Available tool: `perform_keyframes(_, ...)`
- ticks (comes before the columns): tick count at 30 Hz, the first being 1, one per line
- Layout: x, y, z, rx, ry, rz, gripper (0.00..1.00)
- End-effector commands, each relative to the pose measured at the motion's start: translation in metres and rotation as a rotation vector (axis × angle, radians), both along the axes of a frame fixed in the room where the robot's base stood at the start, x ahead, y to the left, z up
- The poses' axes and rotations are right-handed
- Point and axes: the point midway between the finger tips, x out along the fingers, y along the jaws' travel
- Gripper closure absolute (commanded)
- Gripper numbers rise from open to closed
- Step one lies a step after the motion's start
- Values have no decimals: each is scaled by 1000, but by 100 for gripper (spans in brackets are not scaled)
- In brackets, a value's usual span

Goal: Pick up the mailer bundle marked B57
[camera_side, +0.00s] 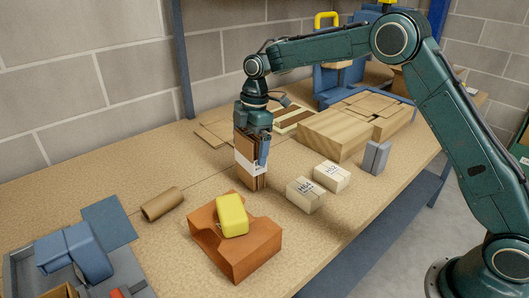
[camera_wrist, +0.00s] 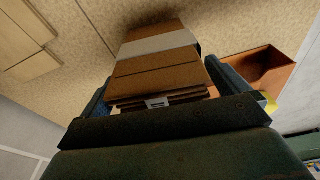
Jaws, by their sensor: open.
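A brown cardboard mailer bundle (camera_side: 250,172) with a white band stands upright on the tan bench in the side view. No B57 mark is legible on it. My gripper (camera_side: 254,140) points down over the bundle's upper part, with one blue finger visible at its right side. In the wrist view the bundle (camera_wrist: 155,68) lies between the two fingers (camera_wrist: 165,85), one at each side. The jaws are open. I cannot tell whether either finger touches the bundle. A small label shows on its near end, too small to read.
Two cream packs marked like H64 (camera_side: 306,195) and H52 (camera_side: 332,176) stand right of the bundle. An orange-brown block (camera_side: 252,254) with a yellow piece (camera_side: 232,214) is in front. A cardboard tube (camera_side: 163,203) lies left. Wooden blocks (camera_side: 333,133) stand behind.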

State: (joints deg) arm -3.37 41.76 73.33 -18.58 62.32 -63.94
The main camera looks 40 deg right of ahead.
Motion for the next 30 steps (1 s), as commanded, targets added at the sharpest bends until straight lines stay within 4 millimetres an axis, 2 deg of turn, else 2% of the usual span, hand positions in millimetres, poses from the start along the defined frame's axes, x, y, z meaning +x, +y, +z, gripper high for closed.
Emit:
perform_keyframes(17,0,1,-4,0,-1,1,0)
perform_keyframes(23,0,1,-4,0,0,1,37)
perform_keyframes(30,0,1,-3,0,-1,1,38)
